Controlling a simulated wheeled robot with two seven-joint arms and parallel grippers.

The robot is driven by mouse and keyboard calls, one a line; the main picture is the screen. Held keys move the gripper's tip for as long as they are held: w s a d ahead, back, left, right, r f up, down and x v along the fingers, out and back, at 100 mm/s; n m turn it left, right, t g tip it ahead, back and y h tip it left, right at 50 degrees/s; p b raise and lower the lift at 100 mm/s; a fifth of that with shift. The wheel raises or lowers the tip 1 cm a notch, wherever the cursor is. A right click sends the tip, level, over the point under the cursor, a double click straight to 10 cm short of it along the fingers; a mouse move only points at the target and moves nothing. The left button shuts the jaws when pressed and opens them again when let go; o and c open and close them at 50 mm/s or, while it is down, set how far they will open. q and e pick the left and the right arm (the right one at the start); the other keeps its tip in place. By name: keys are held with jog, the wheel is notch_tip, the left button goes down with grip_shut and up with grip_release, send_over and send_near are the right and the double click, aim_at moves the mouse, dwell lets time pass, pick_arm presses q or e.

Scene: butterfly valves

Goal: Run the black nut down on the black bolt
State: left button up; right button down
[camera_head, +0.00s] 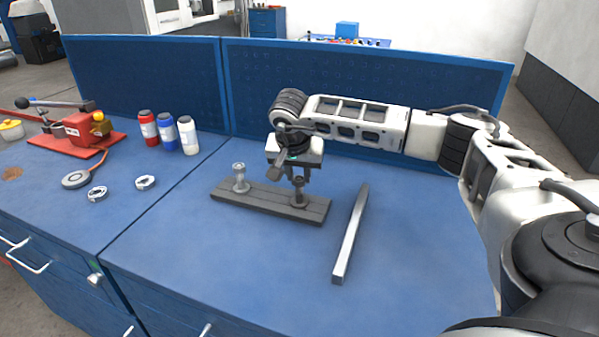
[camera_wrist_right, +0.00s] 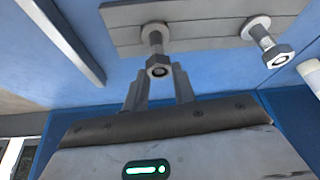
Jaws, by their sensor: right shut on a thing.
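A grey plate (camera_head: 222,192) lies on the blue bench and carries two upright bolts. The black bolt (camera_head: 298,197) stands at its right end, with the dark hex nut (camera_wrist_right: 158,66) at its top. My right gripper (camera_head: 298,179) points down over this bolt and is shut on the black nut, its fingers on either side. The gripper (camera_wrist_right: 160,74) partly hides the nut in the head view. A silver bolt (camera_head: 240,178) with its own light nut (camera_head: 238,166) stands at the plate's left end, clear of the gripper. My left gripper is not in view.
A loose metal bar (camera_head: 350,235) lies right of the plate. Red, blue and white bottles (camera_head: 167,133) stand at the back left. A blue panel (camera_head: 360,85) closes the back. The front bench is clear.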

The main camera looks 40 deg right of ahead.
jog(key=m+g, duration=0.1)
jog(key=m, duration=0.3)
jog(key=shift+w+h, duration=0.2)
jog(key=shift+h, duration=0.2)
jog(key=m+g, duration=0.2)
jog(key=m, duration=0.3)
jog(key=shift+w, duration=0.1)
jog(key=m+g, duration=0.2)
jog(key=m, duration=0.2)
jog(key=shift+w+d+r+m, duration=0.1)
jog(key=shift+m, duration=0.2)
jog(key=m, duration=0.2)
jog(key=m+g+y, duration=0.1)
jog(key=m, duration=0.1)
jog(key=shift+w+y, duration=0.1)
jog(key=shift+y, duration=0.2)
jog(key=c, duration=1.4)
grip_release()
jog(key=shift+o, duration=0.2)
